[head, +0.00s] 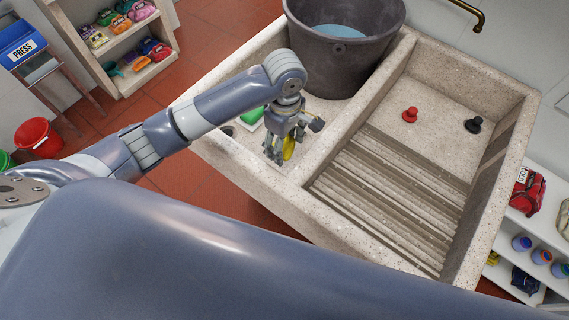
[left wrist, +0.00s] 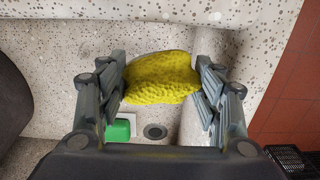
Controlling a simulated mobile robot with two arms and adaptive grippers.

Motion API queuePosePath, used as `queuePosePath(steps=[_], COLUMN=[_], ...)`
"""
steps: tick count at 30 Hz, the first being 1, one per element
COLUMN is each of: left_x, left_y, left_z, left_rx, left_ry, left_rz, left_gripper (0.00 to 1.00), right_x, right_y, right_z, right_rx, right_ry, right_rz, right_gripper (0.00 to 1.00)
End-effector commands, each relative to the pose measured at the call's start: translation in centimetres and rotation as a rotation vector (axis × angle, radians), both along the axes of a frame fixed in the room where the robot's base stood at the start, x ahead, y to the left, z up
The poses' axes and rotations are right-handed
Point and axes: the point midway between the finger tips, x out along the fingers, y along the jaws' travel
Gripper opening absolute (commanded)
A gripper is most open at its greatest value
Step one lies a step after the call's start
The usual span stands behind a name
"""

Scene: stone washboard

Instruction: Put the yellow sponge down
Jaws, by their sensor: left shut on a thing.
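The yellow sponge (head: 289,147) is between the fingers of my left gripper (head: 282,148), over the left basin of the stone washboard (head: 340,187). In the left wrist view, the sponge (left wrist: 162,78) is a lumpy yellow block, and the left gripper's fingers (left wrist: 160,95) press on it from both sides. The basin floor shows below it. I cannot tell exactly how high it is held. My right gripper is not in view.
A grey bucket (head: 340,62) with blue water stands at the back of the left basin. A green object (head: 250,116) and a drain (left wrist: 156,132) lie on the basin floor. Red (head: 410,115) and black (head: 474,125) plugs stand in the right basin beyond the ribbed slope. A stone divider separates the basins.

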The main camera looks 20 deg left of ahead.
Motion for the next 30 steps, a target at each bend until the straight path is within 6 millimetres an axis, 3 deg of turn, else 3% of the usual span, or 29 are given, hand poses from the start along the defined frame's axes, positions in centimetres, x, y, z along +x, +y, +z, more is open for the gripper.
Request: queuePosePath(steps=[3, 6, 14, 19, 23, 30], left_x=[-0.1, 0.0, 0.0, 0.0, 0.0, 0.0], left_y=[0.1, 0.1, 0.1, 0.1, 0.1, 0.0], left_z=[-3.3, -5.2, -7.8, -10.5, -11.4, -11.4], left_rx=[0.004, 0.003, 0.001, 0.001, 0.001, 0.001], left_ry=[0.003, 0.002, 0.001, 0.001, -0.001, -0.001], left_rz=[0.0, 0.0, -0.002, -0.002, -0.002, -0.003], left_gripper=[0.22, 0.22, 0.22, 0.22, 0.22, 0.22], right_x=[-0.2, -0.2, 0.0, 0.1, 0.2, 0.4], right_y=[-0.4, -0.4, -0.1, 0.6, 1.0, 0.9], right_z=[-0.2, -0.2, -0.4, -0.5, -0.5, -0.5], right_rx=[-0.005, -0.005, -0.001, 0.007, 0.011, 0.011], right_ry=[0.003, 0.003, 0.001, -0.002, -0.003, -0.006], right_rz=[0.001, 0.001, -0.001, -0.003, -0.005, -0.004], right_gripper=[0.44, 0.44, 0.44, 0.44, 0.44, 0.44])
